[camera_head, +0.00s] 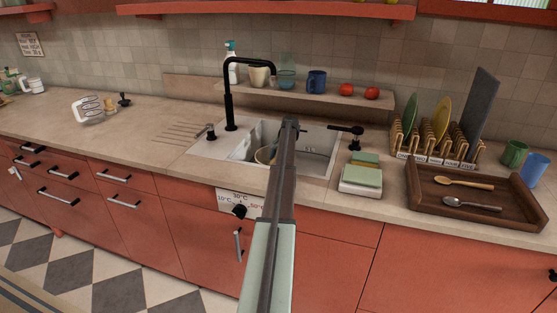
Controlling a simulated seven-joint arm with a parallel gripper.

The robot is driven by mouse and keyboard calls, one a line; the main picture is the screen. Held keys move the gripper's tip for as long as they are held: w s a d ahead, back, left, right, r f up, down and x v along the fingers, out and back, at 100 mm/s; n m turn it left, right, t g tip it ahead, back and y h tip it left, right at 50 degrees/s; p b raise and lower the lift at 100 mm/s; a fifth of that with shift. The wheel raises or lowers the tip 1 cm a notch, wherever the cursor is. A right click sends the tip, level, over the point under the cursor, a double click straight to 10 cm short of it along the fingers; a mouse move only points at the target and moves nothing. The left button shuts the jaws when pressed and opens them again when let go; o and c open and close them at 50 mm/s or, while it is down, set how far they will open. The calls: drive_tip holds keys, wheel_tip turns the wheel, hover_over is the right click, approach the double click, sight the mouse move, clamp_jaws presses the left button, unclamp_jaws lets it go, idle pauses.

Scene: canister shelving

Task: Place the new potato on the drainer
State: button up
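No potato can be made out for certain. A pale, rounded thing (265,155) sits in the sink (322,163), partly hidden by my arm; I cannot tell whether it is a bowl or what it holds. The grooved drainer (183,132) is cut into the counter left of the sink, and its grooves look bare. My arm reaches up from the bottom middle across the sink. Its fingers do not show, so what they hold cannot be told.
A black tap (229,105) rises behind the sink. A ledge (300,98) carries cups and two red round items (359,91). A scale-like block with sponges (362,178), a plate rack (436,148) and a wooden tray (425,196) stand right.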

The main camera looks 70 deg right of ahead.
drive_tip(key=shift+o, duration=0.7)
drive_tip(key=shift+f, duration=0.2)
drive_tip(key=v, duration=1.3)
drive_tip(key=shift+d+r, duration=0.1)
drive_tip(key=shift+r, duration=0.35)
drive_tip(key=shift+c, duration=0.8)
drive_tip(key=shift+w, duration=0.1)
